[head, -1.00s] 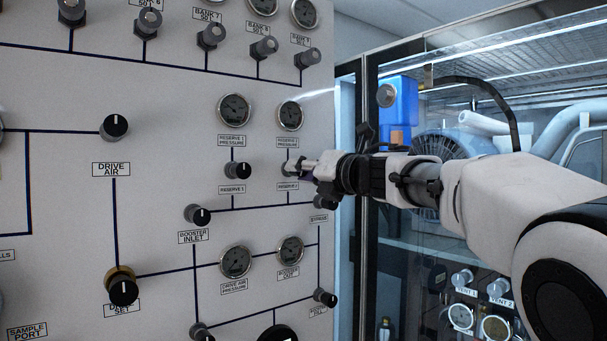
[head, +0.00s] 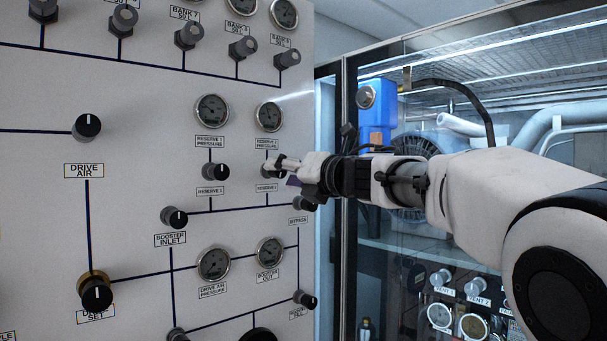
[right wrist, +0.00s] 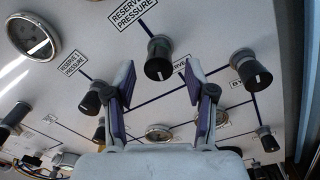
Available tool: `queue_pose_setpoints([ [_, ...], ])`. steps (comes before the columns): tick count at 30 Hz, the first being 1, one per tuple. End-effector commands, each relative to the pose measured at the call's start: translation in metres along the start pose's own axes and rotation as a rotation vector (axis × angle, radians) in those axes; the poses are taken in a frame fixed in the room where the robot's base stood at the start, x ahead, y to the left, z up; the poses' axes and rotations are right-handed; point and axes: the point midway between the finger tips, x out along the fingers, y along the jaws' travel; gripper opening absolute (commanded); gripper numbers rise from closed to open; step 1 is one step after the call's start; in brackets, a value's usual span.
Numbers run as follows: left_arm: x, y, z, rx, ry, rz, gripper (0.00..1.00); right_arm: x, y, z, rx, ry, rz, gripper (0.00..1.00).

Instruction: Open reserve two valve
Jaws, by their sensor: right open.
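The reserve two valve is a black knob on a grey stem, under the "Reserve 2 pressure" label. In the right wrist view the knob (right wrist: 158,62) sits ahead of the gap between my fingertips, its white mark toward the bottom of the picture. In the head view the knob (head: 268,169) is mostly hidden by my fingers. My right gripper (head: 284,166) is open at the panel. Its two purple-padded fingers also show in the right wrist view (right wrist: 167,78), one to each side below the knob, with visible gaps. My left gripper is not in view.
The reserve one knob (head: 216,171) is left of my right gripper. The bypass knob (head: 304,203) is close below it. The reserve 2 gauge (head: 269,117) is just above. A glass-fronted cabinet (head: 400,225) stands behind my right arm.

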Motion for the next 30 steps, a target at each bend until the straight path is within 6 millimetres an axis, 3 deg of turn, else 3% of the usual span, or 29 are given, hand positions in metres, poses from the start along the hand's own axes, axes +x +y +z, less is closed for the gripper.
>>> queue_pose_setpoints([
  [6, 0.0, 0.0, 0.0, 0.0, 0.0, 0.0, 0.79, -0.056, 0.001, 0.001, 0.004, -0.004, 0.0, 0.55],
  [12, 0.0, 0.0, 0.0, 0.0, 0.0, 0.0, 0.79, -0.096, 0.001, 0.001, 0.001, -0.003, 0.001, 0.55],
  [16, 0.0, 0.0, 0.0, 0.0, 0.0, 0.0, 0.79, -0.104, 0.001, 0.0, 0.001, -0.002, 0.001, 0.55],
  [27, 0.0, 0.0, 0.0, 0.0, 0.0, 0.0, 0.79, -0.104, 0.001, 0.0, 0.001, -0.002, 0.001, 0.55],
  [30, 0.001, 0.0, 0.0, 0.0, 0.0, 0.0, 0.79, -0.099, -0.01, -0.008, 0.013, 0.011, -0.008, 0.55],
])
